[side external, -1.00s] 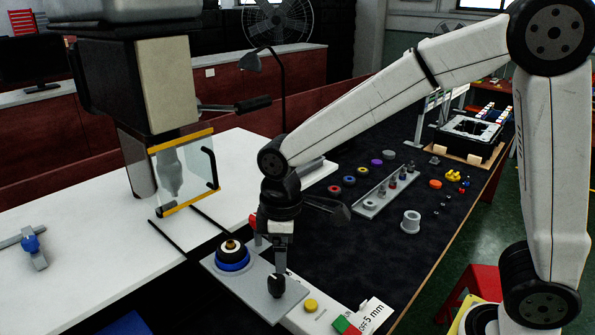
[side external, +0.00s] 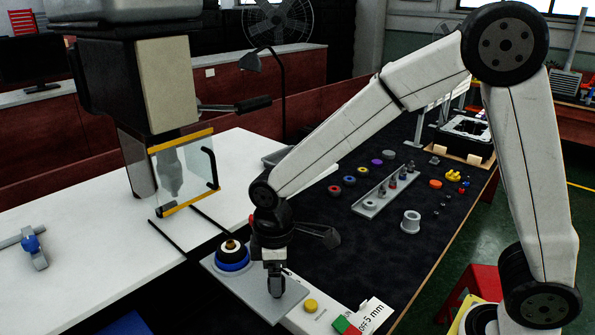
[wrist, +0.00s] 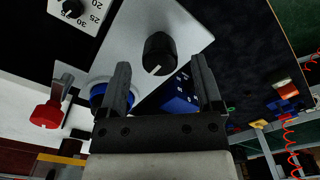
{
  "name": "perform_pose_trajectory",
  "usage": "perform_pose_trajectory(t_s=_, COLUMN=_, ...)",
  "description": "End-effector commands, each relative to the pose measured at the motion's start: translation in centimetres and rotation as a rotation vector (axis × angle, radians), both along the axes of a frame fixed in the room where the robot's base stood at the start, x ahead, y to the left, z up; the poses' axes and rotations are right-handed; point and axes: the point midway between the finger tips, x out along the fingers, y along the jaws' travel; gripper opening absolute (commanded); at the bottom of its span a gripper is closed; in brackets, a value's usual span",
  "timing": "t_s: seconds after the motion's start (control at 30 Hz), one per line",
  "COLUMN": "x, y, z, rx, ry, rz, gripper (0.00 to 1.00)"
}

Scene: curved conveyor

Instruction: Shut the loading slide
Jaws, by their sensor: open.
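The loading slide is a grey plate (side external: 233,282) lying out in front of two dark rails (side external: 178,228) on the white bench. A round blue, black and cream workpiece (side external: 232,255) sits on it. In the wrist view the plate (wrist: 125,30) carries a black knob (wrist: 158,53), with the workpiece's blue base (wrist: 98,95) partly hidden by a finger. My gripper (side external: 275,290) is open and low over the plate's near end. In the wrist view the knob appears between my open fingertips (wrist: 160,64); contact cannot be told.
A machine with a yellow-edged clear guard (side external: 184,172) stands beyond the rails. A red-knobbed lever (wrist: 45,113) is near the plate. Small parts and a rack (side external: 383,192) lie right.

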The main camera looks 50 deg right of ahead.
Motion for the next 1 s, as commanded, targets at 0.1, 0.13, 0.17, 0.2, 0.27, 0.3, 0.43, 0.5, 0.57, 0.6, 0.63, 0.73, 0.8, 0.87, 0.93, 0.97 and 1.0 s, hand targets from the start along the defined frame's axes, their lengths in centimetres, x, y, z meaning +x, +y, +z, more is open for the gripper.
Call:
perform_pose_trajectory(t_s=0.1, x=0.0, y=0.0, z=-1.2, rx=-0.001, ry=0.002, rz=0.000, gripper=0.84)
perform_pose_trajectory(t_s=0.13, x=0.0, y=0.0, z=-1.4, rx=-0.001, ry=0.002, rz=0.000, gripper=0.84)
perform_pose_trajectory(t_s=0.17, x=0.0, y=0.0, z=-1.6, rx=-0.001, ry=0.002, rz=0.000, gripper=0.84)
perform_pose_trajectory(t_s=0.2, x=0.0, y=0.0, z=-1.8, rx=-0.001, ry=0.001, rz=0.000, gripper=0.84)
perform_pose_trajectory(t_s=0.27, x=0.0, y=0.0, z=-2.0, rx=-0.001, ry=0.001, rz=0.000, gripper=0.84)
perform_pose_trajectory(t_s=0.3, x=0.0, y=0.0, z=-2.1, rx=-0.001, ry=0.001, rz=0.000, gripper=0.84)
perform_pose_trajectory(t_s=0.43, x=0.0, y=0.0, z=-2.1, rx=0.000, ry=0.000, rz=0.000, gripper=0.84)
perform_pose_trajectory(t_s=0.5, x=0.0, y=0.0, z=-2.1, rx=0.000, ry=0.000, rz=0.000, gripper=0.84)
perform_pose_trajectory(t_s=0.57, x=0.0, y=0.0, z=-2.1, rx=0.000, ry=0.000, rz=0.000, gripper=0.84)
perform_pose_trajectory(t_s=0.6, x=0.0, y=0.0, z=-2.1, rx=0.000, ry=0.000, rz=0.000, gripper=0.71)
perform_pose_trajectory(t_s=0.63, x=0.0, y=0.0, z=-2.1, rx=0.000, ry=0.000, rz=0.000, gripper=0.61)
perform_pose_trajectory(t_s=0.73, x=0.0, y=0.0, z=-2.1, rx=0.000, ry=0.000, rz=0.000, gripper=0.30)
perform_pose_trajectory(t_s=0.8, x=0.0, y=0.0, z=-2.1, rx=0.000, ry=0.000, rz=0.000, gripper=0.07)
perform_pose_trajectory(t_s=0.87, x=0.0, y=0.0, z=-2.1, rx=0.000, ry=0.000, rz=0.000, gripper=0.00)
perform_pose_trajectory(t_s=0.93, x=0.0, y=0.0, z=-2.1, rx=0.000, ry=0.000, rz=0.000, gripper=0.00)
perform_pose_trajectory(t_s=0.97, x=0.0, y=0.0, z=-2.1, rx=0.000, ry=0.000, rz=0.000, gripper=0.00)
perform_pose_trajectory(t_s=1.0, x=0.0, y=0.0, z=-2.1, rx=0.000, ry=0.000, rz=0.000, gripper=0.00)
